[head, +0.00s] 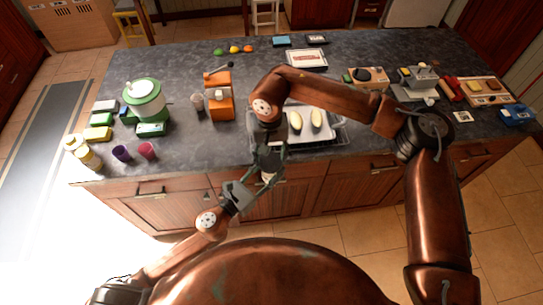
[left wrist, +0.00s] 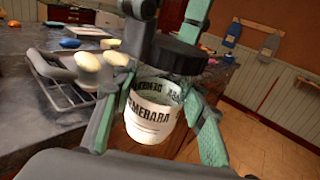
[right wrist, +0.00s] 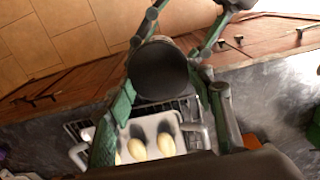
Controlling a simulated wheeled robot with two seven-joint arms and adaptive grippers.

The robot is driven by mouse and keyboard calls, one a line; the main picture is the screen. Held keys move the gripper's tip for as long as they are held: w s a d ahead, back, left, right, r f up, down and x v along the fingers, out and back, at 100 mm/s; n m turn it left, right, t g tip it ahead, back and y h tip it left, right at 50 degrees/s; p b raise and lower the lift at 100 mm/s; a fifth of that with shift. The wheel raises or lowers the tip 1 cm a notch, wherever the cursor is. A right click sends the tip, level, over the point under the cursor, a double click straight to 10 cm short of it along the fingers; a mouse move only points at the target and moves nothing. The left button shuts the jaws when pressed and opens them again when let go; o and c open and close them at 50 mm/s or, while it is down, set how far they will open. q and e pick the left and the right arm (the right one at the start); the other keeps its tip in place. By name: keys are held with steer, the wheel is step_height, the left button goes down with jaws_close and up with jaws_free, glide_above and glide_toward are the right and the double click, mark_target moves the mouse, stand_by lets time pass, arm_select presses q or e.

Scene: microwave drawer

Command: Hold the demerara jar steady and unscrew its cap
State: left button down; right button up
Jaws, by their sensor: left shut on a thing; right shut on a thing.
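The demerara jar (left wrist: 152,117) is clear with a white label and dark lettering. It is held in the air in front of the counter's near edge, and shows small in the head view (head: 268,178). Its black cap (left wrist: 178,54) sits at the jar's top; I cannot tell how far it is turned. In the right wrist view the cap (right wrist: 159,70) is a dark disc that hides most of the jar. My left gripper (head: 254,180) is shut around the jar's body from the lower left. My right gripper (head: 268,160) comes from above, shut on the cap.
A tray (right wrist: 152,124) with pale oval items lies on the dark counter (head: 185,65) just behind the grippers. Wooden drawers (head: 150,190) face me below the jar.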

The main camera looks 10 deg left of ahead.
steer(key=shift+r, duration=0.25)
stand_by(0.6)
steer(key=shift+a+r, duration=0.1)
steer(key=shift+r, duration=0.75)
